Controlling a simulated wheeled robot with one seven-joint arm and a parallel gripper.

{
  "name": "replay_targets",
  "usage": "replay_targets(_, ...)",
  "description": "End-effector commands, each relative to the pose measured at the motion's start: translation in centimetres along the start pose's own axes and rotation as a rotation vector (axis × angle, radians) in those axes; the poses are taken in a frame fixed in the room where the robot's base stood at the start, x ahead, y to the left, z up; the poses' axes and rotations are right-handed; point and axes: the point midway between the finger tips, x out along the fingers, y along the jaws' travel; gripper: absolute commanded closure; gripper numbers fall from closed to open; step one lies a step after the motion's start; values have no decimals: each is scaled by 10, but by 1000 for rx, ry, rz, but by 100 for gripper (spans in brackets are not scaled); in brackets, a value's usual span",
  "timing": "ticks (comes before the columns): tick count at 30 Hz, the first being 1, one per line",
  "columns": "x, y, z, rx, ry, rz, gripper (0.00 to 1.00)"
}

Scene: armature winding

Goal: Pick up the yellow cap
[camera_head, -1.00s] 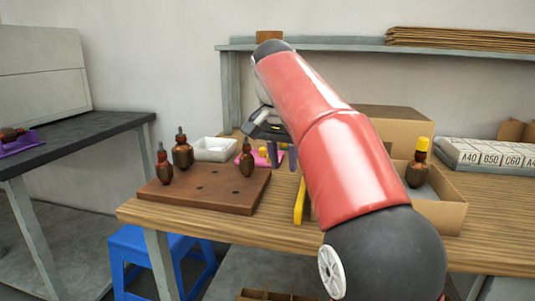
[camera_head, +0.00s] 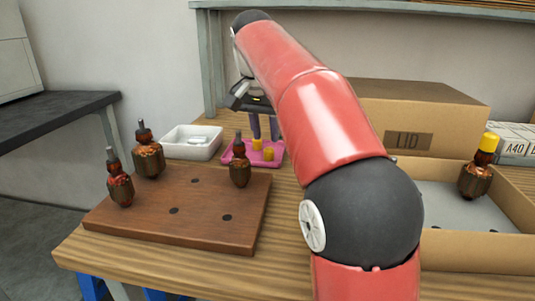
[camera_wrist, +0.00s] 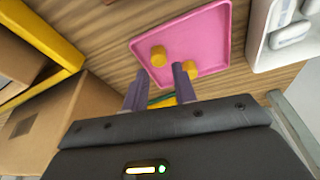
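A pink tray (camera_head: 232,157) lies on the wooden table. Two yellow caps, one (camera_head: 257,144) behind another (camera_head: 268,154), stand on it in the head view. The wrist view shows one cap (camera_wrist: 158,56) on the tray (camera_wrist: 205,35) and another (camera_wrist: 190,68) partly behind a finger. A further yellow patch shows between the fingers there; I cannot tell whether it is a cap. My gripper (camera_head: 264,126) has its two purple fingers apart, pointing down over the tray's back part. In the wrist view the fingers (camera_wrist: 160,88) look open, with no cap clamped.
A brown board (camera_head: 190,215) holds several armatures in front of the tray. A white bin (camera_head: 190,150) stands left of the tray.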

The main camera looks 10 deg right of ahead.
Motion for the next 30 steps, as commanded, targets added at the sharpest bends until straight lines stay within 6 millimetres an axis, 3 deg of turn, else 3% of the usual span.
replay_targets(9,46,2,1,1,-2,1,72)
replay_targets(18,50,2,0,1,0,0,72)
replay_targets(25,50,2,0,1,0,0,100)
replay_targets(30,50,2,0,1,0,0,100)
